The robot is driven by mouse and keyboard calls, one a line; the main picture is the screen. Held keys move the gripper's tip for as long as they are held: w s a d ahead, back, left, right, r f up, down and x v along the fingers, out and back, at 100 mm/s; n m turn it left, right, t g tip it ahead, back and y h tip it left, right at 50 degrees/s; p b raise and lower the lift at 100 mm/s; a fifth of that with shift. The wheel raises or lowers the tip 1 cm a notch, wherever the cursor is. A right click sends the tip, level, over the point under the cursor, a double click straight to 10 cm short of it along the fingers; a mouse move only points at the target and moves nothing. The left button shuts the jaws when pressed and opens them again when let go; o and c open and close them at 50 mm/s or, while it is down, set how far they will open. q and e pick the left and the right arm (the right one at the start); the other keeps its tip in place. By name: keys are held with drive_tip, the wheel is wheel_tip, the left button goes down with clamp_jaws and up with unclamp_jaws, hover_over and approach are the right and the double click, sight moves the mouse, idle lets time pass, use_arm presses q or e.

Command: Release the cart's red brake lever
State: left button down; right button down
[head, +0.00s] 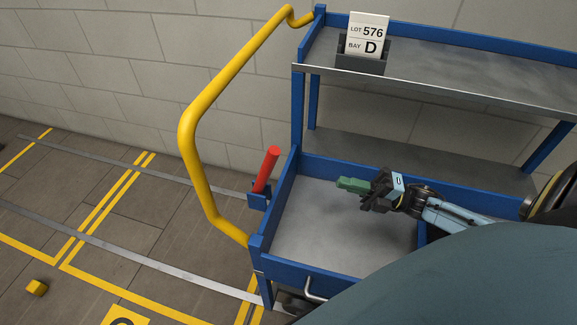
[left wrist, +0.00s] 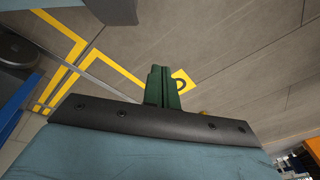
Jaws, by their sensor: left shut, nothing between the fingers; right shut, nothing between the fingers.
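The red brake lever (head: 266,170) stands in a small blue bracket (head: 258,200) at the left end of the cart, leaning slightly to the right at its top. The cart (head: 340,272) has a blue frame, grey shelves and a yellow push handle (head: 187,140). In the head view my right gripper (head: 345,184) is shut and empty over the cart's lower tray, to the right of the lever and apart from it. My left gripper (left wrist: 163,75) shows only in the left wrist view, shut and empty, with floor behind its green fingers.
A sign reading LOT 576, BAY D (head: 367,38) stands on the cart's upper shelf (head: 450,60). A yellow block (head: 37,287) lies on the floor at left. Metal strips and yellow lines mark the floor left of the cart. A block wall rises behind.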

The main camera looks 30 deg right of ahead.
approach(265, 173)
drive_tip(key=w+a+r, duration=0.2)
drive_tip(key=w+r, duration=0.1)
drive_tip(key=r, duration=0.1)
drive_tip(key=shift+w+a, duration=0.2)
drive_tip(key=shift+a, duration=0.2)
idle(0.4)
